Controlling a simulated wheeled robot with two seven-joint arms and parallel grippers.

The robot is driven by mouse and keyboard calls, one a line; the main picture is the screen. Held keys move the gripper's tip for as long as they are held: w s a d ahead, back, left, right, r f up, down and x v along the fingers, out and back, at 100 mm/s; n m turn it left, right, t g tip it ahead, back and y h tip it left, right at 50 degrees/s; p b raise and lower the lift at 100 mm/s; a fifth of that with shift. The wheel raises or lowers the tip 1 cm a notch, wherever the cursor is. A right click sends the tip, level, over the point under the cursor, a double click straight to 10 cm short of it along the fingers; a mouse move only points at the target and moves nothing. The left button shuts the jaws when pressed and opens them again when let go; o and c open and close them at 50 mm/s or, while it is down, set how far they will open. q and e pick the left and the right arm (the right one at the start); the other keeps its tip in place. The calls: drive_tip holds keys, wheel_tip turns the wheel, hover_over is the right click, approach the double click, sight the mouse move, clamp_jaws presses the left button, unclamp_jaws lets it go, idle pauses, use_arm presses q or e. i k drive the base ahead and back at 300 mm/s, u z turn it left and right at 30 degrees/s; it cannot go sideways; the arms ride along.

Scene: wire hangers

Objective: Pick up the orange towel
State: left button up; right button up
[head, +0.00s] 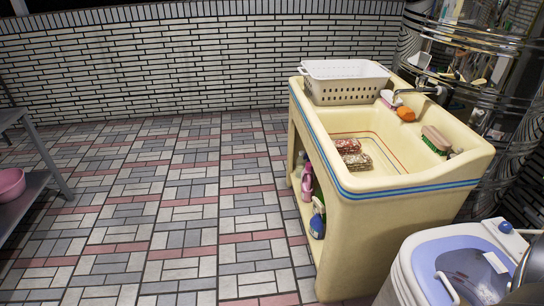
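No orange towel can be made out for sure. A small orange item (405,113) lies on the back ledge of the cream sink (440,195), near the tap; it is too small to tell whether it is cloth, soap or a sponge. Two red-and-white patterned bundles, one at the back (347,145) and one at the front (357,161), lie in the sink basin. Neither of my grippers is in view.
A white perforated basket (345,82) stands on the sink's back left corner. A green-bristled brush (436,140) lies on the right ledge. Bottles, including a blue spray bottle (318,218), stand on the side shelf. A pink basin (10,184) is far left. The tiled floor (170,215) is open.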

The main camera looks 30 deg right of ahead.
sight(345, 147)
drive_tip(key=u, duration=0.5)
drive_tip(key=i, duration=1.1)
drive_tip(key=z, duration=0.85)
drive_tip(key=i, duration=1.8)
drive_tip(key=z, duration=1.45)
